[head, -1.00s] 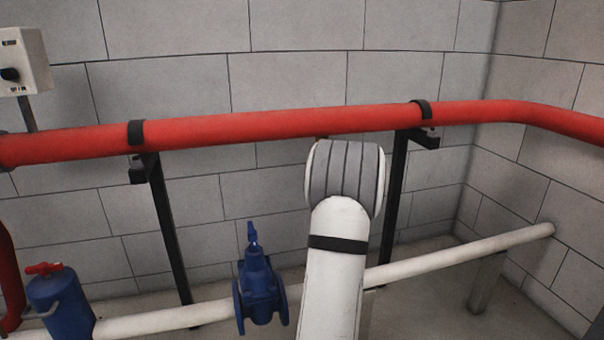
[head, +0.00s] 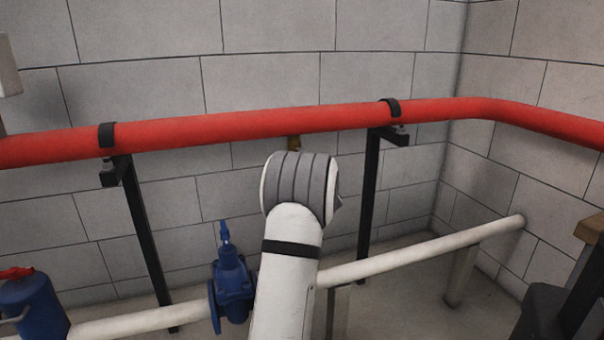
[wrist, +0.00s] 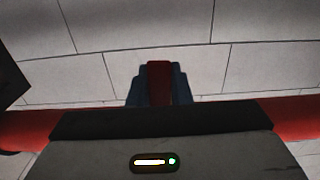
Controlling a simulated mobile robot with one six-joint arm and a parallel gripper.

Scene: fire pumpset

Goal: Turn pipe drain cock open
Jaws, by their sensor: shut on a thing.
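A small brass fitting (head: 293,143), apparently the drain cock's body, hangs under the red pipe (head: 225,127) just above my arm in the head view. The red pipe also shows on both sides in the wrist view (wrist: 285,118). In the wrist view a red handle (wrist: 158,72) stands between the bluish-dark fingers of my gripper (wrist: 158,88). The gripper is shut on this handle. My arm hides the gripper and handle in the head view. The handle's join to the fitting is hidden, so its exact angle to the pipe cannot be told.
Black brackets (head: 145,235) hold the red pipe along the block wall. A blue valve (head: 231,285) sits on the low white pipe (head: 420,253), left of my arm. A blue cylinder with a red top (head: 30,308) is at lower left. Dark equipment (head: 555,310) stands at lower right.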

